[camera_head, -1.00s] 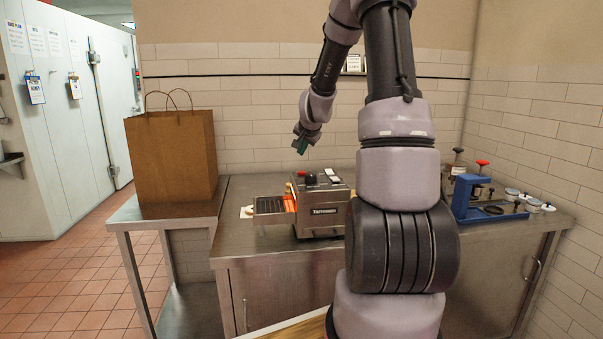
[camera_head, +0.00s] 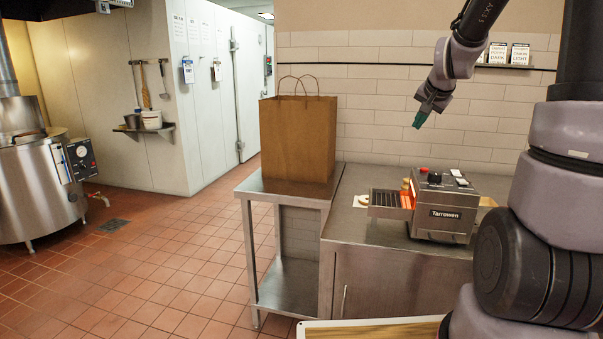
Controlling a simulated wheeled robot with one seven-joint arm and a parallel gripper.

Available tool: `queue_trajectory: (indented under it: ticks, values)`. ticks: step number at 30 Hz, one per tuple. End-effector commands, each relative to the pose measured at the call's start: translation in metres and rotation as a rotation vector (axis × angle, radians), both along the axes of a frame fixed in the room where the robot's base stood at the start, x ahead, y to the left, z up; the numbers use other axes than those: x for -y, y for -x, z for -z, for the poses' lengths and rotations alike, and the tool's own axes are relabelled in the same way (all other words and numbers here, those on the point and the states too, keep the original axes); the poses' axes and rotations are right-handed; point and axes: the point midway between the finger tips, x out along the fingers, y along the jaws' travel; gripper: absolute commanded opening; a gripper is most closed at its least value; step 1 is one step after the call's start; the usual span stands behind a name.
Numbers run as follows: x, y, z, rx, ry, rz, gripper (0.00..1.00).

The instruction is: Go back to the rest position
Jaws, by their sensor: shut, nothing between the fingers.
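My gripper (camera_head: 420,117) shows in the head view at the end of my raised arm, above and behind the toaster and in front of the tiled wall. Its small green-tipped end points downward. It is shut and holds nothing. The toaster (camera_head: 446,208) is a steel box labelled "Tarrowen", standing on the metal counter (camera_head: 375,268). An orange glow shows at its opening, beside a dark rack on its left. My gripper is clear of the toaster and the wall.
A large steel kettle (camera_head: 38,185) stands at the far left. Tiled floor (camera_head: 190,265) between them is free. A wooden board (camera_head: 375,334) edges in at the bottom.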

Motion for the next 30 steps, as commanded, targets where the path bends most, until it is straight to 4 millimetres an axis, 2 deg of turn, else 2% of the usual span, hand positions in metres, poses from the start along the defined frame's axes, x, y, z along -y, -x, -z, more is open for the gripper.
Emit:
queue_trajectory:
  ticks: [1,6,12,16,18,21,24,30]
  values:
    - [-0.015,0.021,-0.017,0.000,0.012,-0.037,0.00]
    - [-0.054,0.095,-0.051,-0.035,0.038,-0.150,0.00]
    - [-0.086,0.188,-0.069,-0.072,0.055,-0.268,0.00]
    - [-0.096,0.237,-0.070,-0.092,0.057,-0.326,0.00]
    - [-0.098,0.256,-0.068,-0.100,0.057,-0.349,0.00]
    - [-0.101,0.273,-0.067,-0.109,0.055,-0.369,0.00]
    - [-0.101,0.280,-0.065,-0.115,0.055,-0.378,0.00]
    - [-0.101,0.280,-0.065,-0.115,0.054,-0.379,0.00]
